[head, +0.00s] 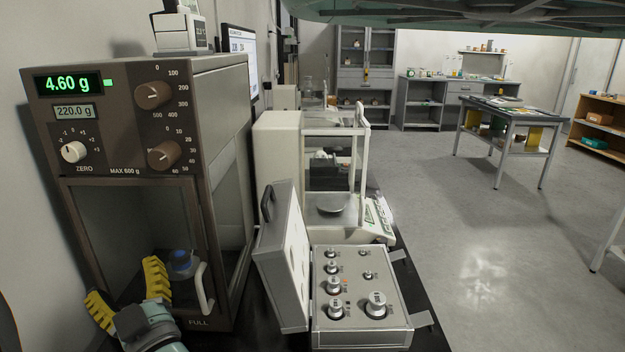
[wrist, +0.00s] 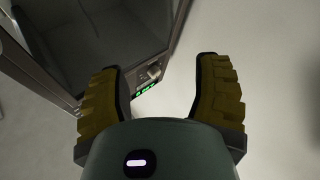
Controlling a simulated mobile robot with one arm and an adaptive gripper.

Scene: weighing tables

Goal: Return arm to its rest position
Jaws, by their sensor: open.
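My gripper (head: 127,288) is at the lower left of the head view, in front of the brown balance (head: 130,130). Its two yellow fingers are spread apart with nothing between them. The wrist view also shows the open gripper (wrist: 157,65), with pale wall or floor and a dark glazed case corner beyond it. The balance display reads 4.60 g, with 220.0 g on the smaller display below.
A pale door handle (head: 205,289) stands close to my gripper's right. An open weight case (head: 362,335) with several metal weights lies right of the balance. A second balance with a glass draft shield (head: 335,131) stands behind it. The floor at right is clear before a side table (head: 515,112).

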